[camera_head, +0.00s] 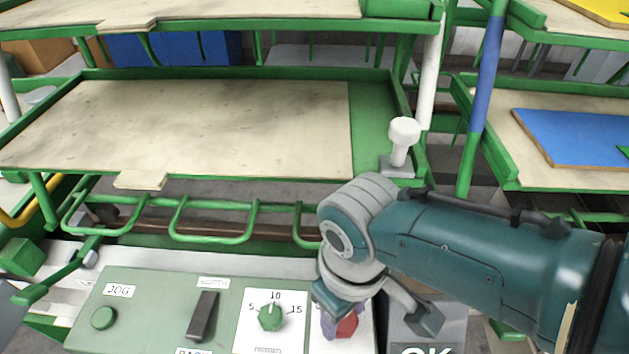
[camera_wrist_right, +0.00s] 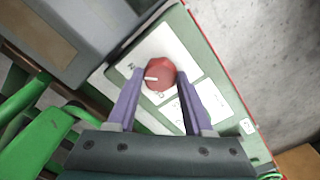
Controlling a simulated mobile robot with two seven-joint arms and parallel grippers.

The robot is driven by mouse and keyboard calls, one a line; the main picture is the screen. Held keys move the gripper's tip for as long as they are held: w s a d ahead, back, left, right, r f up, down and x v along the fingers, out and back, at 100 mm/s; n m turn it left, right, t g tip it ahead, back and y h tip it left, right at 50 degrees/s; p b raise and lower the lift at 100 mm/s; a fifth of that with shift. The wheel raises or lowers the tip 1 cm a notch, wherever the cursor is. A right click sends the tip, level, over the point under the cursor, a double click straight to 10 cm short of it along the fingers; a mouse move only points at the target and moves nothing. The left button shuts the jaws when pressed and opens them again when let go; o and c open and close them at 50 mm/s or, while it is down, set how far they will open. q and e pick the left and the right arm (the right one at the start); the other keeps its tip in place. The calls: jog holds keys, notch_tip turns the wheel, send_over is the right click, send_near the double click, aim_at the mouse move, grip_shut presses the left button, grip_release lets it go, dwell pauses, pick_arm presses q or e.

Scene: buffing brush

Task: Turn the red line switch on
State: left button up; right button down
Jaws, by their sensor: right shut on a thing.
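The red line switch (camera_head: 347,326) is a red knob on the green control panel, on a white label to the right of the green dial. In the right wrist view the red knob (camera_wrist_right: 160,74) shows a white pointer mark toward the left of the picture. My right gripper (camera_head: 337,323) comes down on it from above. Its purple fingers stand on either side of the knob in the right wrist view (camera_wrist_right: 157,88), shut on it. The arm and fingers hide part of the knob and its label in the head view. My left gripper is not in view.
The control panel (camera_head: 150,312) also carries a green JOG button (camera_head: 104,318), a black lever switch (camera_head: 203,316) and a green dial (camera_head: 271,316). Behind it stand green racks with wooden shelves (camera_head: 200,125) and a white knobbed post (camera_head: 402,140).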

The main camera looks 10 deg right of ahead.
dwell(0.4)
jog(key=shift+c, duration=1.5)
grip_release()
notch_tip(320, 180, up, 10)
jog(key=p, duration=0.5)
jog(key=shift+p, duration=0.4)
